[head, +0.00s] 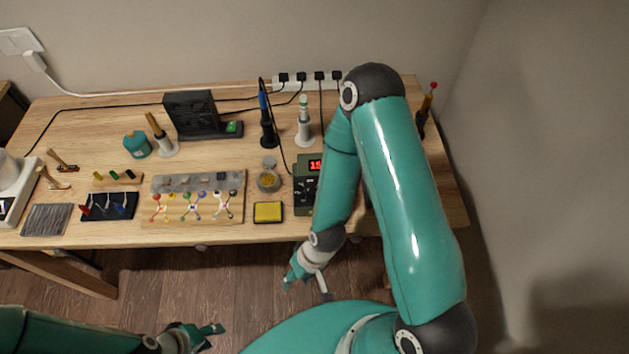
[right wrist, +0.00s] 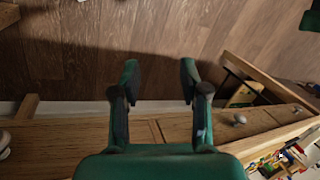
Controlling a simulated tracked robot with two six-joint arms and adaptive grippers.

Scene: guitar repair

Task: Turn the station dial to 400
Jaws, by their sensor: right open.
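The soldering station (head: 302,171) is a green box with a red lit display (head: 315,165) near the table's front right. The display's first digits look like 15; the rest is hidden behind my right arm. Dark controls show on its face, but I cannot make out the dial or its setting. My right gripper (head: 308,288) is open and empty, below and in front of the table edge, apart from the station. In the right wrist view its two fingers (right wrist: 159,78) are spread over the floor. My left gripper (head: 207,338) is low at the bottom, away from the table, apparently open and empty.
A yellow sponge (head: 268,212) and a small round tin (head: 268,181) sit left of the station. A blue-handled iron (head: 264,103) stands behind, its cable running to the station. A power strip (head: 290,82) lies along the wall. The floor (head: 240,290) before the table is clear.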

